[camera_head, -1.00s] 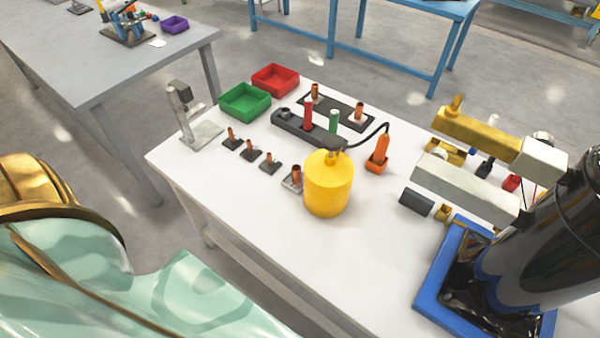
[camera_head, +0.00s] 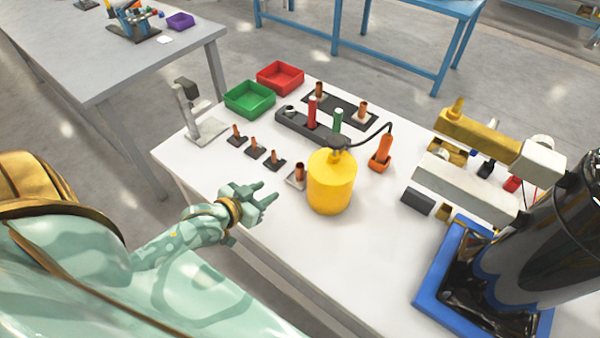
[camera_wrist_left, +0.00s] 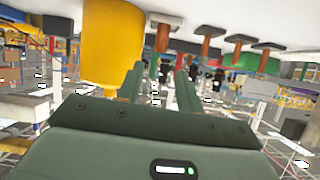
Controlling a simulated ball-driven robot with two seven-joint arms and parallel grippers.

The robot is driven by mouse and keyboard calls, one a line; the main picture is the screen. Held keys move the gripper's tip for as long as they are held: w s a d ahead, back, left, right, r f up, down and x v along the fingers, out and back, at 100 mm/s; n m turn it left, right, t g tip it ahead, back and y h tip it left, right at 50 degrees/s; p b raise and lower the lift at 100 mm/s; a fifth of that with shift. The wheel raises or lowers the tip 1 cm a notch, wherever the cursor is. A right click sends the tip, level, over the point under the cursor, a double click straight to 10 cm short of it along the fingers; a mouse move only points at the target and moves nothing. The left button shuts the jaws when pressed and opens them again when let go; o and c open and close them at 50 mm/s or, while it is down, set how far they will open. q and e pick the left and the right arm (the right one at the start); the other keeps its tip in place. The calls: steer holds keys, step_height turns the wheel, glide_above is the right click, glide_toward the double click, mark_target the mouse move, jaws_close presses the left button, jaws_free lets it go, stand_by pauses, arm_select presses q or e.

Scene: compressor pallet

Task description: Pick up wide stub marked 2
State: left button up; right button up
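Several copper stubs stand on the white table. A wider one (camera_head: 299,173) on a light square base stands just left of the yellow cylinder (camera_head: 331,183); I cannot read any mark on it. It appears in the left wrist view (camera_wrist_left: 162,38) beside the cylinder, upside down. Two more wide-looking stubs (camera_head: 319,91) (camera_head: 362,110) stand on a dark plate at the back. My left gripper (camera_head: 268,192) is open and empty, over the table's near left edge, to the front left of the wider stub. Its two fingers (camera_wrist_left: 159,72) are apart in the wrist view. My right gripper is not in view.
Three thin stubs (camera_head: 254,149) on dark bases stand in a row left of the wider one. Green (camera_head: 248,99) and red (camera_head: 280,78) bins are behind. An orange tool (camera_head: 382,153) stands right of the yellow cylinder.

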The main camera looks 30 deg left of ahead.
mark_target(297, 168)
arm_select(q)
steer(key=shift+n+t, duration=0.3)
steer(key=b+x, duration=0.1)
steer(key=x, duration=0.2)
steer(key=b+x, duration=0.1)
steer(key=x, duration=0.3)
steer(key=r+b+x, duration=0.1)
steer(key=b+x, duration=0.1)
steer(key=x, duration=0.2)
steer(key=shift+w+a, duration=0.3)
steer(key=shift+w, duration=0.15)
steer(key=b+x, duration=0.1)
steer(key=x, duration=0.1)
steer(key=b+x, duration=0.1)
steer(key=x, duration=0.1)
steer(key=shift+w+d+f, duration=0.15)
steer(key=shift+w+d, duration=0.1)
steer(key=shift+w, duration=0.1)
steer(key=shift+w+b, duration=0.25)
steer(key=shift+b, duration=0.05)
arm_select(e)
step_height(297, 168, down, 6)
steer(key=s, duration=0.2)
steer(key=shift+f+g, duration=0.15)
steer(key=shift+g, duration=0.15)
arm_select(q)
jaws_close()
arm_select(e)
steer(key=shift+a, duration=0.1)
